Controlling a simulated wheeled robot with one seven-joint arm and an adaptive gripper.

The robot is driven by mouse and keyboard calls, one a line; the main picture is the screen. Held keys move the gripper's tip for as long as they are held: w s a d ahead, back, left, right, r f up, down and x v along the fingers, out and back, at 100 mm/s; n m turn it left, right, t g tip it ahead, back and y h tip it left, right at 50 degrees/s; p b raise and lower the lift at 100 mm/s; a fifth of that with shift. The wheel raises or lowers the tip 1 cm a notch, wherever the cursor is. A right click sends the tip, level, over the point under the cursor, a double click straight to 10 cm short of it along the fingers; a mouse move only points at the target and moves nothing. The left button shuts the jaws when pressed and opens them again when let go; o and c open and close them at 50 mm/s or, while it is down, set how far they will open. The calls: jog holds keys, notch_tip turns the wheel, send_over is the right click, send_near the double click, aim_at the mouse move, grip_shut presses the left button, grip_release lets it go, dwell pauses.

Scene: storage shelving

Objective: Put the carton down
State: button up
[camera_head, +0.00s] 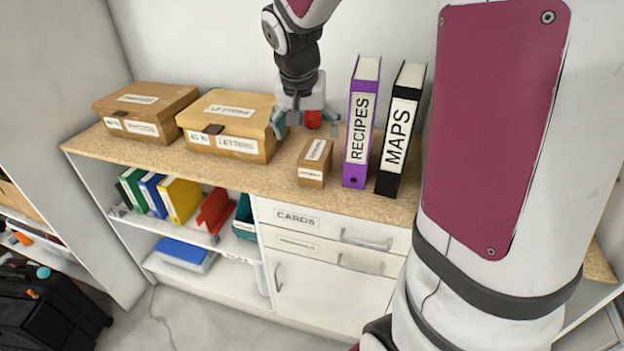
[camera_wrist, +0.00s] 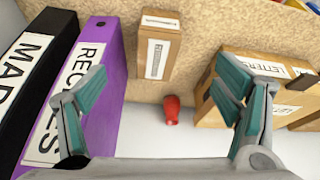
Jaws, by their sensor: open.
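A small brown carton (camera_head: 315,162) with white labels stands upright on the wooden countertop (camera_head: 225,172), left of the purple RECIPES binder. It also shows in the wrist view (camera_wrist: 158,48), beyond the fingertips. My gripper (camera_head: 307,121) is open above the back of the counter, behind the carton. In the wrist view the two teal fingers (camera_wrist: 161,88) are wide apart. Nothing is held between them, and they do not appear to touch the carton.
A small red object (camera_head: 313,118) is at the back, below my gripper. The RECIPES binder (camera_head: 361,122) and black MAPS binder (camera_head: 399,132) stand right of the carton. A LETTERS box (camera_head: 236,145) is close on its left, another box (camera_head: 152,103) farther left. Bare countertop lies in front.

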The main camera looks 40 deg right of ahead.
jog(key=s+a+r+n+t+y, duration=0.1)
jog(key=s+a+r+n, duration=0.2)
jog(key=s+a, duration=0.4)
jog(key=s+a+r+n+y, duration=0.2)
jog(key=s+a+n, duration=0.3)
jog(key=s, duration=1.1)
jog(key=a+r, duration=0.1)
jog(key=a, duration=0.2)
jog(key=shift+n+t, duration=0.4)
jog(key=shift+w+d, duration=0.1)
